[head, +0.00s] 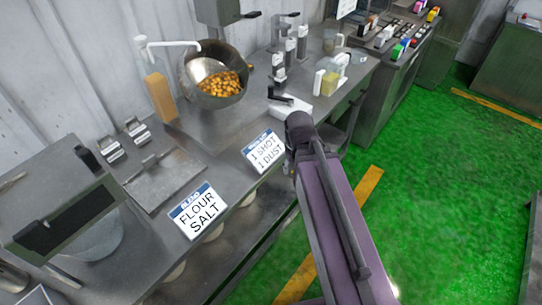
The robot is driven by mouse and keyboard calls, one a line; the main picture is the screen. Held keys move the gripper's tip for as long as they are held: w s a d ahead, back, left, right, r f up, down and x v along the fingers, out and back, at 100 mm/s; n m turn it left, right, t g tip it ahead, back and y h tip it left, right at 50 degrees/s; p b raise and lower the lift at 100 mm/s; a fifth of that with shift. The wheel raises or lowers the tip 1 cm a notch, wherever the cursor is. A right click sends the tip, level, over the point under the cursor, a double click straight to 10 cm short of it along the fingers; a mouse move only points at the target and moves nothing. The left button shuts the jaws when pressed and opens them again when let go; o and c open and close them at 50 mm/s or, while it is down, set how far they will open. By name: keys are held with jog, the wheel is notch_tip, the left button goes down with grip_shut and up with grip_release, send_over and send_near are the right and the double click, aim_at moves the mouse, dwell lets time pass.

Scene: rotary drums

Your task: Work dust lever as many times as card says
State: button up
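A card (264,151) on the front edge of the steel counter reads "1 SHOT 1 DUST" under a blue header. Behind it, a tilted steel drum (213,88) holds orange-yellow pieces. A low white block with a black handle (290,107) sits on the counter right of the drum; I cannot tell if this is the dust lever. Other upright dispensers with dark handles (281,50) stand farther back. My purple arm reaches up from the lower right, its dark joint close in front of the white block. My gripper cannot be made out.
A second card (198,210) reads "BLEND FLOUR SALT". A flat steel plate (165,178) lies farther left. Green floor (440,170) is open to the right.

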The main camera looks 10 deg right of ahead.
grip_shut()
dwell(1.1)
